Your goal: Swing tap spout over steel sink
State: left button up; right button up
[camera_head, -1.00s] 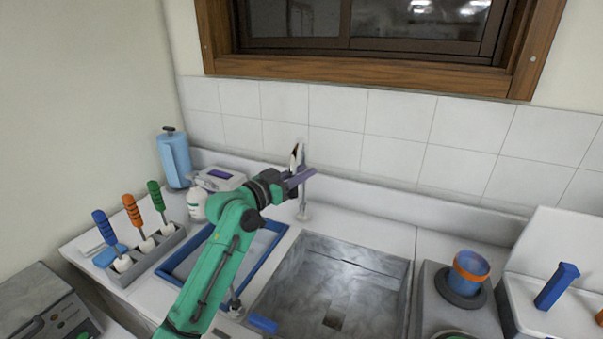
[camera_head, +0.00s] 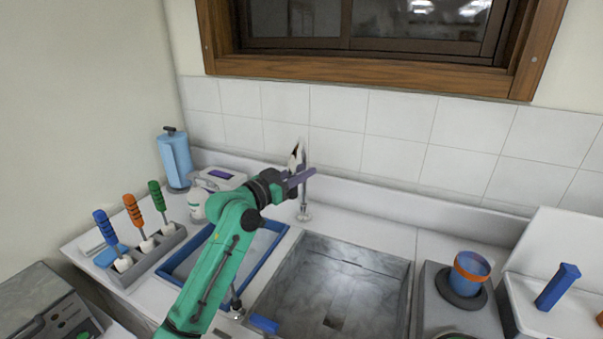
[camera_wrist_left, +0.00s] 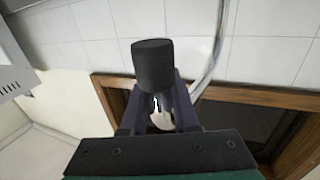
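The tap has a chrome upright (camera_head: 303,205) on the white counter behind the sink, and its curved neck shows in the left wrist view (camera_wrist_left: 216,45). The steel sink (camera_head: 335,285) is a grey, empty basin in front of the tap. My left gripper (camera_head: 302,176) is up at the tap's neck and hides part of it. In the left wrist view, a black cylinder (camera_wrist_left: 152,58), which looks like the spout's end, sits at the fingertips. The fingers stand apart around a pale piece; I cannot tell whether they grip. My right gripper is out of view.
A blue-rimmed tray (camera_head: 176,272) lies under my left arm, left of the sink. A rack (camera_head: 155,255) with colored-handled tools stands further left, near a blue jug (camera_head: 175,160). A blue-orange cup (camera_head: 468,275) stands right of the sink. A wood-framed window (camera_head: 380,70) is above.

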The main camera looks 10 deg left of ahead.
pick_arm(q)
jog(key=o, duration=0.4)
jog(key=shift+w+a+r, duration=0.1)
jog(key=shift+r, duration=0.15)
jog(key=shift+c, duration=0.2)
jog(key=shift+w+f, duration=0.1)
jog(key=shift+f, duration=0.15)
jog(key=b+v, duration=0.6)
jog(key=v, duration=0.8)
jog(key=shift+s, duration=0.3)
jog(key=shift+c, duration=0.4)
